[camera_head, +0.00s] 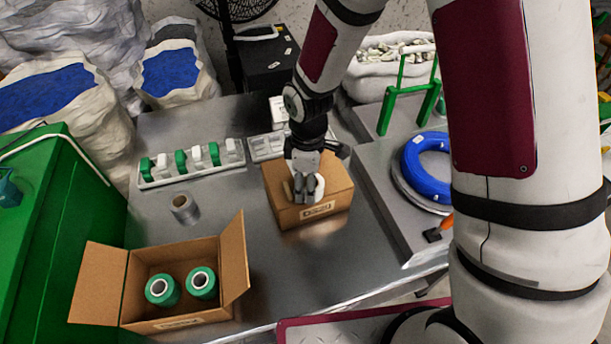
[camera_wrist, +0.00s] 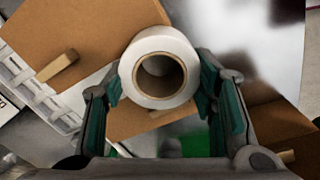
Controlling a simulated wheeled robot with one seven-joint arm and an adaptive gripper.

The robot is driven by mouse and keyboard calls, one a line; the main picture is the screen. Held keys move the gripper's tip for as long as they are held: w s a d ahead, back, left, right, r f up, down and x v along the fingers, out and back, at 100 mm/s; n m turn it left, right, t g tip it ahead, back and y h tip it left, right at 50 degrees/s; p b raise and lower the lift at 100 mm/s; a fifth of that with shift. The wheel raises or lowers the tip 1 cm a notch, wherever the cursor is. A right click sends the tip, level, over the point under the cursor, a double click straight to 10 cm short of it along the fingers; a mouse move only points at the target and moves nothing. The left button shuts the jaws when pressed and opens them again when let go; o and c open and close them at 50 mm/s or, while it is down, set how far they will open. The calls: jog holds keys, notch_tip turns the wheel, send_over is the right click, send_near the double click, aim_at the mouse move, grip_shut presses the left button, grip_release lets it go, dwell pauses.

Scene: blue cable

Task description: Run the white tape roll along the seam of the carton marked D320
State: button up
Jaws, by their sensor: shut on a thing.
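My gripper (camera_head: 308,186) is over the closed brown carton (camera_head: 338,186) in the head view. It is shut on the white tape roll (camera_wrist: 160,38), with one finger on each side of the roll in the wrist view. The roll's brown core faces the wrist camera. In the head view a bit of the roll (camera_head: 320,184) shows beside the fingers, low over the carton top. I cannot tell if it touches. The carton has a pale label (camera_head: 318,210) on its front, too small to read surely. The gripper hides part of the carton's top and seam.
An open carton (camera_head: 101,288) with two green-and-white spools stands at the front left. A grey tape roll (camera_head: 185,209) stands near it. A blue cable coil (camera_head: 427,168) is at the right.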

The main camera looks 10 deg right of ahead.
jog(key=shift+s+d, duration=0.15)
jog(key=shift+s, duration=0.35)
jog(key=shift+r, duration=0.1)
notch_tip(320, 180, up, 7)
jog(key=p, duration=0.4)
dwell(0.3)
jog(key=shift+w, duration=0.1)
dwell(0.4)
jog(key=w+d+r+m, duration=0.1)
jog(key=w+d+m, duration=0.3)
jog(key=d+m, duration=0.9)
jog(key=shift+w+d+r+m, duration=0.15)
jog(key=shift+w+d+m, duration=0.1)
jog(key=shift+m, duration=0.85)
